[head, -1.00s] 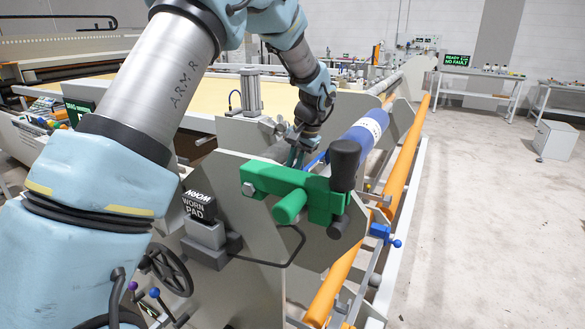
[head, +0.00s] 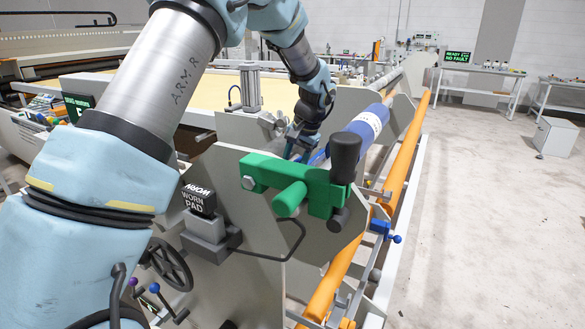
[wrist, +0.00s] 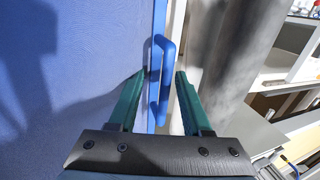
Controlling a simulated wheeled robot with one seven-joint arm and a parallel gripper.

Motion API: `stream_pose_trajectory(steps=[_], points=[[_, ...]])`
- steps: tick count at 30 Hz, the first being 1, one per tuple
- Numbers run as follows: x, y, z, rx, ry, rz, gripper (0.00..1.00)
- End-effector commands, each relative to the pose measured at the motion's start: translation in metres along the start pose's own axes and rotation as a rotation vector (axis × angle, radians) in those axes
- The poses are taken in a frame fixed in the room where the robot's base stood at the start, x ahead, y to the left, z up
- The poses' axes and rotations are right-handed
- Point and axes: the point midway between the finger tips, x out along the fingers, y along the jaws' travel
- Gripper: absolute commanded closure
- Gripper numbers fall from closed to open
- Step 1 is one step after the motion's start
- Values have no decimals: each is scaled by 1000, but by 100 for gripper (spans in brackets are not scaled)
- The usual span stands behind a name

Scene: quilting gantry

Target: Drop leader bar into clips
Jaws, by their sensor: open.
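The leader bar appears in the wrist view as a blue strip (wrist: 158,38) along the edge of a blue sheet (wrist: 75,60), with a raised blue handle (wrist: 164,85) on it. My gripper (wrist: 162,74) is open, with one green finger on each side of the handle. I cannot tell whether either finger touches it. In the head view my gripper (head: 297,150) is low beside the blue roll (head: 362,125), behind the green clamp (head: 290,180). Blue parts near the fingers are mostly hidden there, and I cannot make out the clips.
A grey side plate (head: 245,225) carries the green clamp with its black knob (head: 345,160) and a block marked WORN PAD (head: 200,205). An orange rail (head: 395,175) runs along the gantry's right side. The floor (head: 470,210) right of it is clear.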

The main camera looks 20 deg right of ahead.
Motion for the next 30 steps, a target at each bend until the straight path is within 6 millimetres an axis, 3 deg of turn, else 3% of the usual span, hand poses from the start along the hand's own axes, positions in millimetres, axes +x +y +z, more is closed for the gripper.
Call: stream_pose_trajectory(steps=[11,24,30], points=[[-11,0,-1,-1,3,-1,51],[-90,0,-1,-1,4,-1,51],[-106,0,0,0,1,0,51]])
